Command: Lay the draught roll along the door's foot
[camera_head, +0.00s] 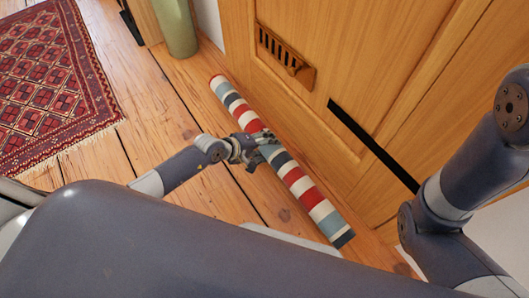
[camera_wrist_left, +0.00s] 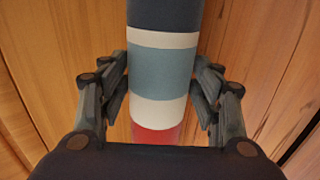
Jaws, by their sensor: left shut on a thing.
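The draught roll (camera_head: 303,188) is a long striped cylinder in red, white, navy and grey-blue. In the head view it lies along the foot of the wooden door (camera_head: 340,60), roughly parallel to it and close to it. I cannot tell whether it touches the door or rests fully on the floor. My left gripper (camera_head: 262,146) is shut on the roll near its middle. In the left wrist view the roll (camera_wrist_left: 162,75) runs between the two fingers (camera_wrist_left: 160,100), one on each side. My right gripper does not show; only my right arm is at the right.
A patterned red rug (camera_head: 55,75) lies on the plank floor (camera_head: 150,100) at the left. A green cylindrical object (camera_head: 176,28) stands near the door's far end. The door has a slatted vent (camera_head: 285,52) and a black strip (camera_head: 372,146). Floor between rug and roll is clear.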

